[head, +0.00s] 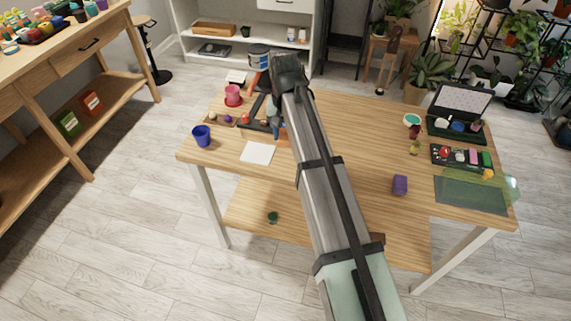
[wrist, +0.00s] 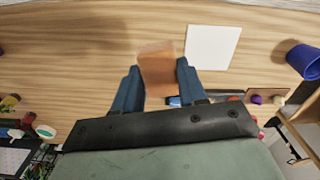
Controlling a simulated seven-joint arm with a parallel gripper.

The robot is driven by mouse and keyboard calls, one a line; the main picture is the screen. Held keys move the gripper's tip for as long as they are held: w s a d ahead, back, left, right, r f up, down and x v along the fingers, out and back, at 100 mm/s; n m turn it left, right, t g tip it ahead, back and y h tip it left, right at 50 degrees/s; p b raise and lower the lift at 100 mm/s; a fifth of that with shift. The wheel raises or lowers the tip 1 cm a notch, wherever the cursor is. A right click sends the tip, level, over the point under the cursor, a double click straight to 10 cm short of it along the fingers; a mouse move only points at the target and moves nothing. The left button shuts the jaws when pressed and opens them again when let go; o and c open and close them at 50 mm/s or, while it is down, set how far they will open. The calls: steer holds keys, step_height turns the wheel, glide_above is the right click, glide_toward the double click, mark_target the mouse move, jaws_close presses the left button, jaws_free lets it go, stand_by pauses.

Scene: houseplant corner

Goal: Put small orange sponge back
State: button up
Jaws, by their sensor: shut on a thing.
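The small orange sponge (wrist: 157,68) shows in the wrist view as a brownish-orange block between the two blue fingers of my gripper (wrist: 158,76). My gripper is shut on it, and the sponge sticks out past the fingertips over bare wood. The sponge is mostly hidden there. The white square (wrist: 213,47) lies flat, right of the sponge in the wrist view.
A blue cup (head: 201,135) stands near the left edge of the table (head: 350,150). A pink pot (head: 233,92) and small round items stand behind it. A dark tray (head: 438,157) holds several coloured pieces. The middle right is clear.

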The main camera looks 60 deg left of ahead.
steer(key=shift+m, duration=1)
steer(key=shift+f, duration=5)
steer(key=shift+f, duration=0.1)
steer(key=o, duration=1)
step_height(320, 180, up, 12)
steer(key=shift+r, duration=0.1)
